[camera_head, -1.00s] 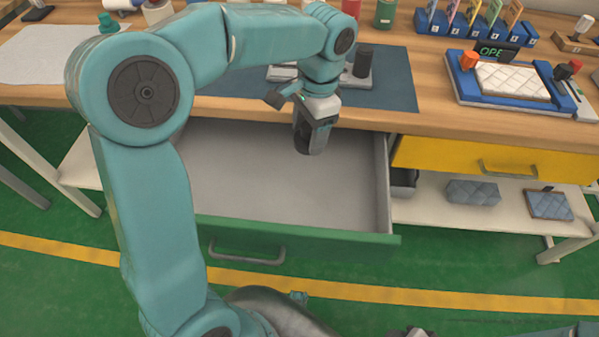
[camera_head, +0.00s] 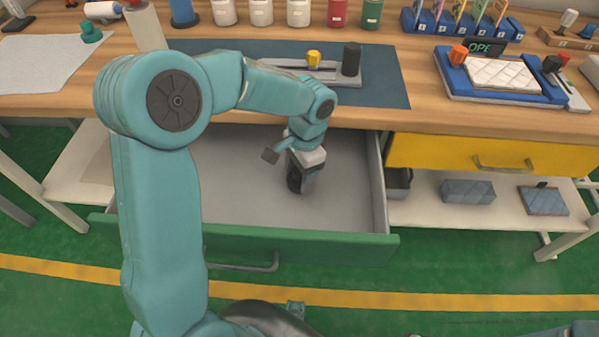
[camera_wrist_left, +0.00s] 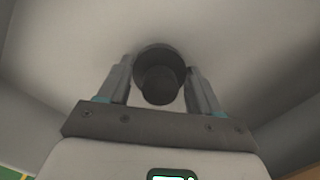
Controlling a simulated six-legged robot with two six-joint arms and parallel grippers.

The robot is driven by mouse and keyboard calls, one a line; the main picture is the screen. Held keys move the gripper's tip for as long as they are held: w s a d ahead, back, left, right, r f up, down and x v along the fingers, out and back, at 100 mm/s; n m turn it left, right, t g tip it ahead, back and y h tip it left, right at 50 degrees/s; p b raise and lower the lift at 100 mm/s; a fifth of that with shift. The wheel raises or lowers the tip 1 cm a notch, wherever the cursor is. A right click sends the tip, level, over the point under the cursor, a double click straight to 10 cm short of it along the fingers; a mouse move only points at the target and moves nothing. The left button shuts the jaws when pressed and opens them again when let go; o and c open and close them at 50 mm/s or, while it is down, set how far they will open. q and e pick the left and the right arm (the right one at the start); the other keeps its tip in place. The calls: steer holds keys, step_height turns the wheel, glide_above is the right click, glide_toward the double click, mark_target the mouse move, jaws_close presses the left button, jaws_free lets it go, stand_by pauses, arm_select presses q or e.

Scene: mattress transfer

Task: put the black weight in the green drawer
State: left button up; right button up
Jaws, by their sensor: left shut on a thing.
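The green drawer (camera_head: 330,248) is pulled open under the bench, with a pale grey inside. My left gripper (camera_head: 300,184) is lowered inside it and is shut on the black weight (camera_head: 294,180). The weight is a dark cylinder, partly hidden by the gripper in the head view. In the left wrist view the weight (camera_wrist_left: 158,82) sits between the two fingers (camera_wrist_left: 158,88), over the pale drawer floor. I cannot tell whether it touches the floor. My right gripper is not seen clearly.
A grey stand (camera_head: 335,74) with another black cylinder (camera_head: 351,60) and a yellow knob (camera_head: 313,59) is on the dark mat (camera_head: 388,88). A shut yellow drawer (camera_head: 432,153) is to the right. A blue tray (camera_head: 448,75) stands on the bench's right.

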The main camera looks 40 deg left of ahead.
arm_select(q)
steer(key=shift+w+f, duration=0.1)
steer(key=shift+f, duration=0.05)
steer(key=o, duration=1.4)
steer(key=shift+o, duration=0.2)
step_height(320, 180, up, 12)
steer(key=w+p, duration=0.1)
steer(key=p, duration=0.1)
steer(key=shift+d+p, duration=0.3)
steer(key=shift+p, duration=0.1)
steer(key=shift+w, duration=0.1)
